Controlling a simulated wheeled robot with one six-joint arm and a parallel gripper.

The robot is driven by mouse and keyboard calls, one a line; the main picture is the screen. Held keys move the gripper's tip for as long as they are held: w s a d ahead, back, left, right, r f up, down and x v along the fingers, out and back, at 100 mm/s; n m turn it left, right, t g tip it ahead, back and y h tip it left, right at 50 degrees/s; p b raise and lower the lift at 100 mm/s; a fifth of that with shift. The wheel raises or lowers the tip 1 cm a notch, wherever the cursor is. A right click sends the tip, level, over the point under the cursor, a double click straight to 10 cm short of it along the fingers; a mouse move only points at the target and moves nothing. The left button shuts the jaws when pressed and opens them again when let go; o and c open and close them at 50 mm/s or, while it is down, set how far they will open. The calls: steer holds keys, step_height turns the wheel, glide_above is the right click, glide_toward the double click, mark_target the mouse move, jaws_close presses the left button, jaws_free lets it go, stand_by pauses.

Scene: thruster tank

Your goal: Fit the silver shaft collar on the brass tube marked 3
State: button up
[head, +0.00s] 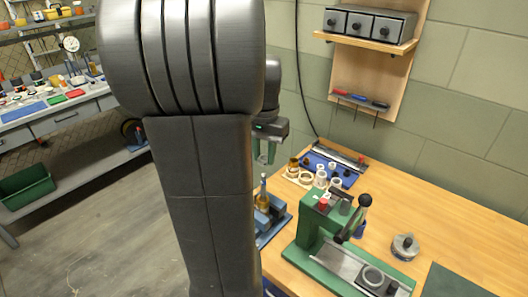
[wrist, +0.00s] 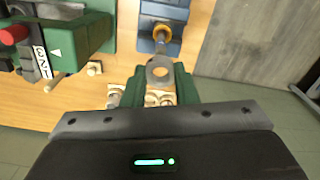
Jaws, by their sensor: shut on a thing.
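My gripper (wrist: 159,88) is shut on the silver shaft collar (wrist: 160,68), a grey ring held between the green fingertips with its hole showing. A brass tube (wrist: 162,36) stands in a blue fixture (wrist: 148,12) beyond the collar in the wrist view. The collar is apart from the tube in the picture. In the head view the brass tube (head: 263,190) stands upright in the blue fixture (head: 279,220), partly behind my arm. My gripper (head: 265,154) is above and behind it there; the collar is too small to make out. No 3 is readable on the tube.
A green press (head: 310,225) with a black lever stands right of the blue fixture; its numbered label (wrist: 41,62) shows in the wrist view. White rings and small parts (head: 320,178) sit on a blue tray behind.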

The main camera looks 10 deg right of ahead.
steer(key=shift+f+b, duration=1.95)
steer(key=shift+f, duration=1.15)
steer(key=o, duration=1)
steer(key=shift+o, duration=0.2)
steer(key=shift+r, duration=0.1)
step_height(320, 180, up, 14)
steer(key=shift+f, duration=0.2)
